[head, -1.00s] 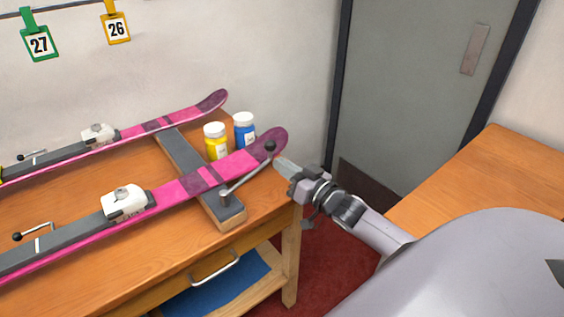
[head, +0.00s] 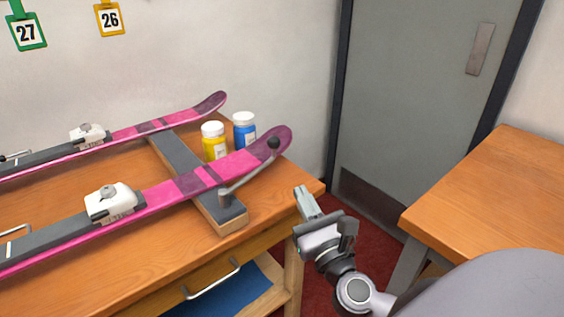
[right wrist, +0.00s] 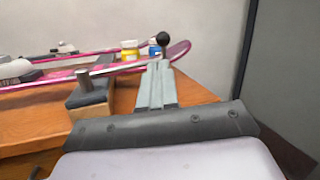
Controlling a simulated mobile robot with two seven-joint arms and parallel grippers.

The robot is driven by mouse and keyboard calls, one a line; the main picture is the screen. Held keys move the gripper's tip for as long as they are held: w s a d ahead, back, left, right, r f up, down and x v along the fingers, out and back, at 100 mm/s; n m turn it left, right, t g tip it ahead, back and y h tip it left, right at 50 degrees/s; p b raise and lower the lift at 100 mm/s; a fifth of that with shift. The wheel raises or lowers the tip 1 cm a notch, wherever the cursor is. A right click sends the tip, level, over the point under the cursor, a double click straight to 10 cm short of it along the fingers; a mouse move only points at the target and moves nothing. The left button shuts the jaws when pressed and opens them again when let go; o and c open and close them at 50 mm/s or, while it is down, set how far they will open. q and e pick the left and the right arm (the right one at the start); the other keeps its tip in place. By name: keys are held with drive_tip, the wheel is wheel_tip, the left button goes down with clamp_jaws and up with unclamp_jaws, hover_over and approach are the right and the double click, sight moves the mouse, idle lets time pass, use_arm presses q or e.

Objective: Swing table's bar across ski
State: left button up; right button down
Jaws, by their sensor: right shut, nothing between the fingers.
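The table's metal bar (head: 250,172) has a black ball knob (head: 274,143) and pivots on a post on the grey-topped block (head: 234,214). It slants from the post, at the near side of the pink ski (head: 165,194), toward the tip, and the knob overlaps the ski's near edge in the picture. My right gripper (head: 303,191) is shut and empty, right of the bar beside the table corner, apart from the knob. In the right wrist view its fingers (right wrist: 157,85) point toward the knob (right wrist: 163,38). My left gripper is not in view.
A yellow bottle (head: 213,143) and a blue bottle (head: 244,130) stand between the near ski and a second pink ski (head: 140,134). A drawer handle (head: 212,279) sticks out in front. A wooden table (head: 500,195) stands at the right, with open floor between.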

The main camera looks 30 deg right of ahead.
sight(275, 147)
drive_tip(key=shift+m+g, duration=0.3)
drive_tip(key=shift+m, duration=0.5)
drive_tip(key=x, duration=0.4)
drive_tip(key=p+x, duration=0.1)
drive_tip(key=x, duration=0.8)
drive_tip(key=shift+w+d+f+p, duration=0.2)
drive_tip(key=shift+w+f+p, duration=0.05)
drive_tip(key=shift+w+p, duration=0.05)
drive_tip(key=shift+w, duration=0.1)
